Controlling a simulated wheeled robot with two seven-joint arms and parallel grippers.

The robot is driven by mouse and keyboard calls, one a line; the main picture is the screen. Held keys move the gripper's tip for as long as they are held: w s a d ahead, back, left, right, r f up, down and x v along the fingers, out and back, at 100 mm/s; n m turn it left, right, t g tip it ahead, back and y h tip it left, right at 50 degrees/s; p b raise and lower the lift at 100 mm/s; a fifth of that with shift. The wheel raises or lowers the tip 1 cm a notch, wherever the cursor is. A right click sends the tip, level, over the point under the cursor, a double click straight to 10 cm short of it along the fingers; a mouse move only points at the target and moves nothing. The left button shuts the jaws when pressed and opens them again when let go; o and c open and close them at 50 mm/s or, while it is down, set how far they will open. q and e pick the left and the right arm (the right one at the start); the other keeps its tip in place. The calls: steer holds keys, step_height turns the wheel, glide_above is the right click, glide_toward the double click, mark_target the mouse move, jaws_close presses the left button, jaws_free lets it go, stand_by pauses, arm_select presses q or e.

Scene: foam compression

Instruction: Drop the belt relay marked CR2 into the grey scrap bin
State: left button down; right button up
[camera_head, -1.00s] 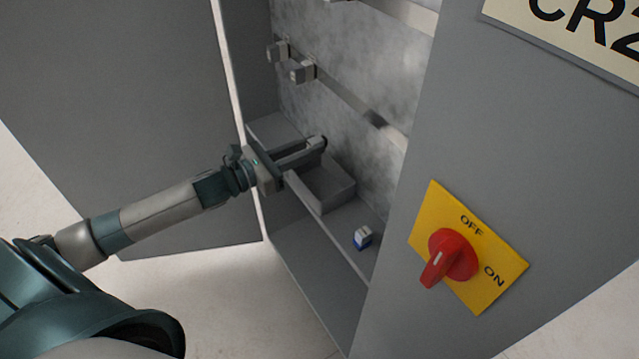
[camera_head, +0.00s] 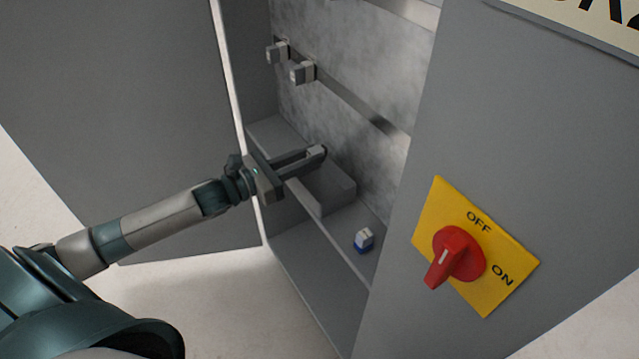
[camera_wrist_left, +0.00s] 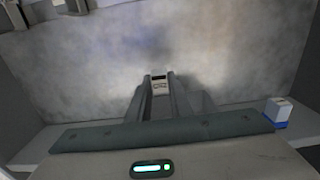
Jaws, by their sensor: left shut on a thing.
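My left gripper (camera_head: 316,153) reaches into the open cabinet and is shut on a small pale block, the relay (camera_head: 315,150). The relay also shows between the fingertips in the left wrist view (camera_wrist_left: 160,84); any marking on it is too small to read. The grey scrap bin (camera_head: 338,194) stands on the cabinet's lower shelf, below the gripper. The fingers hide part of its opening. The relay is held above the bin, near the metal back panel; I cannot tell whether it is fully over the opening. My right gripper is not in view.
A small white and blue block (camera_head: 364,240) sits on the shelf right of the bin. Two grey relays (camera_head: 302,72) sit on a rail above. The open door (camera_head: 130,130) is at left. A red rotary switch (camera_head: 458,254) is on the cabinet's outside.

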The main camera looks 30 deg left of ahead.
arm_select(q)
steer(key=c, duration=1.7)
jaws_free()
steer(key=shift+o, duration=0.9)
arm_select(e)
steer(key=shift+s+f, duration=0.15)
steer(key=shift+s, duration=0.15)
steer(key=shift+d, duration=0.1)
arm_select(q)
steer(key=shift+s, duration=0.15)
steer(key=b+v, duration=0.2)
steer(key=v, duration=1.5)
steer(key=shift+a+b, duration=0.15)
steer(key=shift+b, duration=0.25)
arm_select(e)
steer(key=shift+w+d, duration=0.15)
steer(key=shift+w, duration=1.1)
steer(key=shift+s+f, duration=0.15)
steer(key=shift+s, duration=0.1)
